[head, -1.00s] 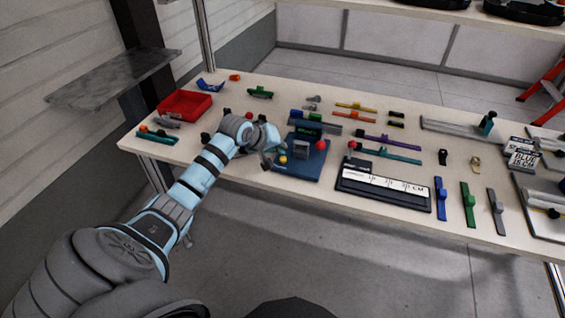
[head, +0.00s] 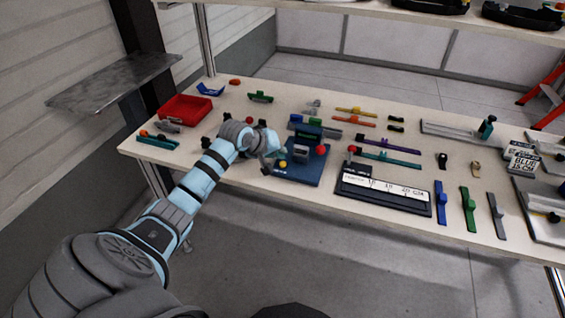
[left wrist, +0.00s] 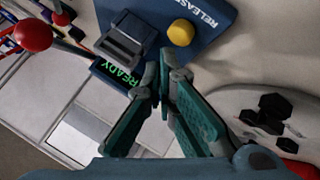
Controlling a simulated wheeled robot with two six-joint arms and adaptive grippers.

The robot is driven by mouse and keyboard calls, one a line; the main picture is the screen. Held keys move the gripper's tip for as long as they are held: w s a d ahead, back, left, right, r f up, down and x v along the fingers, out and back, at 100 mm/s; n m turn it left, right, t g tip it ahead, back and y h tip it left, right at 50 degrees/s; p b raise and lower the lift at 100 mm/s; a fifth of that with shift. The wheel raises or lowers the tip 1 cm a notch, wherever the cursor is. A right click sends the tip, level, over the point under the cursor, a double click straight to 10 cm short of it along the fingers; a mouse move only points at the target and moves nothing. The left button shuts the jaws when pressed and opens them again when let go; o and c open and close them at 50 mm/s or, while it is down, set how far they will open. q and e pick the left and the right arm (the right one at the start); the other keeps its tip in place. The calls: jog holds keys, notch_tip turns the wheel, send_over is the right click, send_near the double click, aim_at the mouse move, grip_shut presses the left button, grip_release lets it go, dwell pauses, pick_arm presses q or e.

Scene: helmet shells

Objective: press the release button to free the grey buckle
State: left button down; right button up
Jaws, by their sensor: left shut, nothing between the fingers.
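The release station is a dark blue base (head: 303,175) on the table, also seen in the left wrist view (left wrist: 222,38). It bears a yellow button (head: 283,163) beside the word RELEASE; the button also shows in the left wrist view (left wrist: 181,32). The grey buckle (left wrist: 125,38) sits upright on the base next to the button, also seen in the head view (head: 301,152). A display (left wrist: 118,74) reads READY in green. My left gripper (left wrist: 164,62) is shut and empty, its tips close to the button, apparently not touching it. My right gripper is not in view.
A red ball knob (head: 320,149) stands at the station's right side. A red bin (head: 186,107) is at the table's left. A ruler board (head: 384,190) lies to the right, with several coloured straps beyond. Bare tabletop lies left of the station.

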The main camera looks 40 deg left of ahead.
aim_at(280, 162)
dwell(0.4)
pick_arm(q)
jog(key=shift+f, duration=0.35)
jog(key=shift+f, duration=0.55)
dwell(0.7)
jog(key=shift+r+p, duration=0.9)
jog(key=shift+p, duration=0.55)
jog(key=shift+r, duration=0.1)
notch_tip(280, 162, up, 5)
jog(key=p, duration=0.6)
